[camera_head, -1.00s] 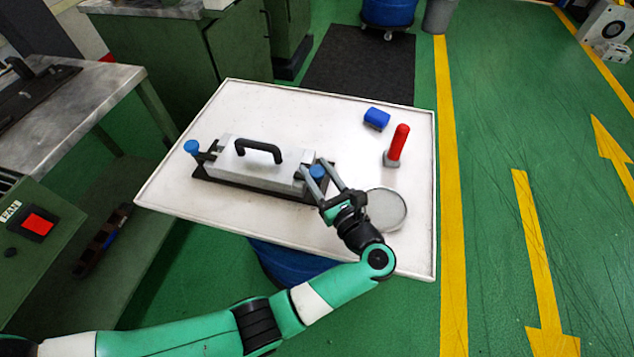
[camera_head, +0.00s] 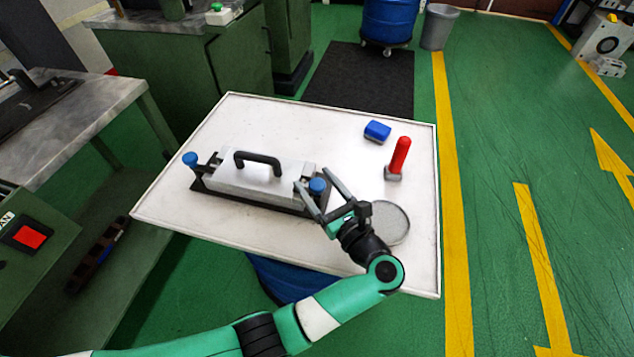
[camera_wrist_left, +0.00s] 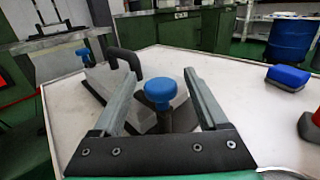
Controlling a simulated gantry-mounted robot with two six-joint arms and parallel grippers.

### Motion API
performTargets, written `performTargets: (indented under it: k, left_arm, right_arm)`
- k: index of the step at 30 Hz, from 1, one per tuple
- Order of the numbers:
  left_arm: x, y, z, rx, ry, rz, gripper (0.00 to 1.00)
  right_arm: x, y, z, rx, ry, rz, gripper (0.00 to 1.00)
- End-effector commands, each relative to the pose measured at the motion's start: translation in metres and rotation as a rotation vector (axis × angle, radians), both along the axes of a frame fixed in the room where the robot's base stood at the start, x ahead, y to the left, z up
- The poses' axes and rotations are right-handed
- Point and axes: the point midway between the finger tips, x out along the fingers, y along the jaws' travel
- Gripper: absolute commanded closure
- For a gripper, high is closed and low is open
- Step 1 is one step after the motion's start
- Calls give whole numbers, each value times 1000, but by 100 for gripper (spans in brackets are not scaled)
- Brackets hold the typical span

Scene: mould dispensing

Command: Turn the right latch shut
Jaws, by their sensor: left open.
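The mould (camera_head: 235,182) is a grey metal block with a black handle (camera_head: 258,158), lying on a dark base on the white table. The right latch (camera_head: 317,186) has a blue knob at the mould's right end, and it also shows in the left wrist view (camera_wrist_left: 160,92). The left latch (camera_head: 190,160) has a similar blue knob at the other end. My left gripper (camera_head: 312,179) is open, with its fingers on either side of the right latch's knob. In the left wrist view the knob stands between the fingers, with visible gaps. My right gripper is not in view.
A round grey disc (camera_head: 390,222) lies beside my left wrist. A red-handled tool (camera_head: 399,157) and a blue block (camera_head: 377,131) are farther back on the white table (camera_head: 300,112). The table's back middle is clear.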

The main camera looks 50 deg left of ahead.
Motion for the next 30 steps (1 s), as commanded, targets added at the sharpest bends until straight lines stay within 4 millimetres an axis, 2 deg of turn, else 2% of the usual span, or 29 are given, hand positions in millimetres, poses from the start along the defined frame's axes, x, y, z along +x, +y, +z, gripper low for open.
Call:
performTargets:
  k: [4,7,15,19,24,30]
  left_arm:
    - [0,-4,1,0,0,-2,24]
    - [-2,-16,2,0,1,-3,24]
    - [-15,-78,1,0,1,-5,24]
    - [-21,-101,0,-1,0,-3,24]
    - [-24,-114,0,0,0,0,24]
    - [-25,-114,0,0,-1,0,24]
  right_arm:
    - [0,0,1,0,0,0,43]
    - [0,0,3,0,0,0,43]
    - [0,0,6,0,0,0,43]
    - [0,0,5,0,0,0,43]
    - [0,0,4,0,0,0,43]
    - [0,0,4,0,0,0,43]
